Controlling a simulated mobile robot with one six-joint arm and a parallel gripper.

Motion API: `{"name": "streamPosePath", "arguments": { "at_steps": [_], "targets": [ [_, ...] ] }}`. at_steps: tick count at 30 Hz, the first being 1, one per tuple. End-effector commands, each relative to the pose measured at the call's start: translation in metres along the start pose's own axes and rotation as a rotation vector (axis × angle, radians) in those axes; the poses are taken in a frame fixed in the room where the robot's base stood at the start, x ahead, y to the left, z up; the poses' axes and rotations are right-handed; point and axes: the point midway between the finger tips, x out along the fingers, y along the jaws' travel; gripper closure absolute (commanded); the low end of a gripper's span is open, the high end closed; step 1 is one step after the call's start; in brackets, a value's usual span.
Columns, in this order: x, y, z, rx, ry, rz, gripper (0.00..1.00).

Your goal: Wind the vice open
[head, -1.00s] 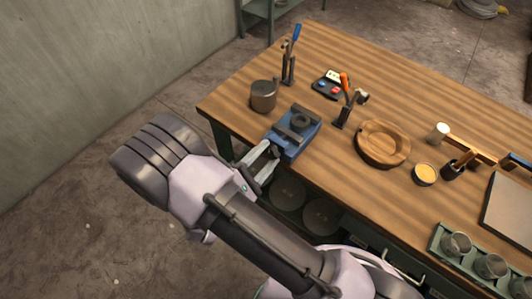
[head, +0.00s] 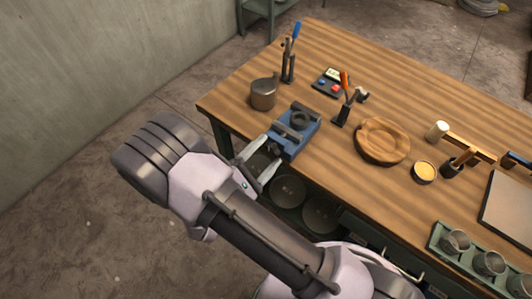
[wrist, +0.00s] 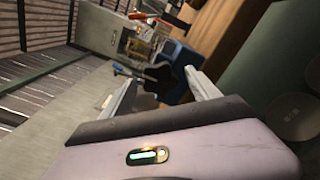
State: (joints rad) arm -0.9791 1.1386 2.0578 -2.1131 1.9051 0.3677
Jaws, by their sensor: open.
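The blue vice (head: 293,138) sits at the table's near left edge, with dark jaws on top and a dark round piece between or on them. My gripper (head: 269,153) is at the vice's front end, its two pale fingers spread apart. A dark star-shaped handle (wrist: 160,78) shows between the fingers in the wrist view, in front of the blue vice body (wrist: 182,58). The fingers stand on either side of the handle, and a gap shows on the left. In the head view the handle is partly hidden by my gripper.
A metal pot (head: 263,94) stands close behind the vice. A wooden bowl (head: 382,141) lies to its right, and a tool with an orange handle (head: 345,82) stands between. Round dark discs (head: 288,191) lie under the table (head: 400,95).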

Motion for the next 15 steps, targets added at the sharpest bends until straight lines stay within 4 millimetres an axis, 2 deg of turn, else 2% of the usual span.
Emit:
{"name": "streamPosePath", "arguments": {
  "at_steps": [7, 10, 13, 15],
  "targets": [
    [0.000, 0.000, 0.000, 0.001, 0.000, 0.000, 0.30],
    [-0.008, 0.001, 0.000, 0.002, 0.002, 0.002, 0.30],
    [-0.029, 0.003, 0.000, 0.002, 0.005, 0.004, 0.30],
    [-0.051, 0.003, 0.000, 0.002, 0.005, 0.005, 0.30]
  ]
}}
